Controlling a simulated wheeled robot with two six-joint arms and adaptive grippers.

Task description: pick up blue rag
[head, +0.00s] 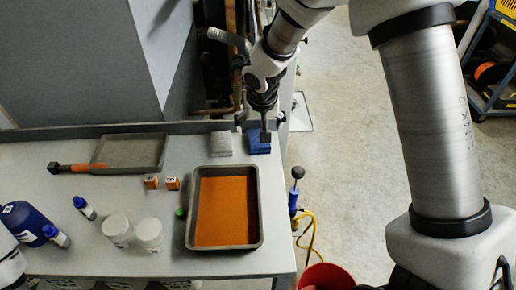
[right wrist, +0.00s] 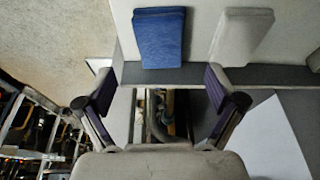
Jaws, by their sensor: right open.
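The blue rag (head: 258,147) lies folded at the back right corner of the table, beside a pale folded rag (head: 221,144). In the right wrist view the blue rag (right wrist: 159,38) lies flat beyond the fingertips, left of the pale rag (right wrist: 242,38). My right gripper (head: 262,124) is at the far edge of the blue rag in the head view and partly covers it. In the right wrist view my right gripper (right wrist: 160,90) has its two fingers wide apart with nothing between them. My left gripper is not in view.
A dark tray with an orange inside (head: 254,208) stands in front of the rags. A grey tray (head: 130,152), small orange boxes (head: 151,182), white jars (head: 149,232) and blue bottles (head: 27,223) are further left. A raised edge (head: 90,131) runs along the table's back.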

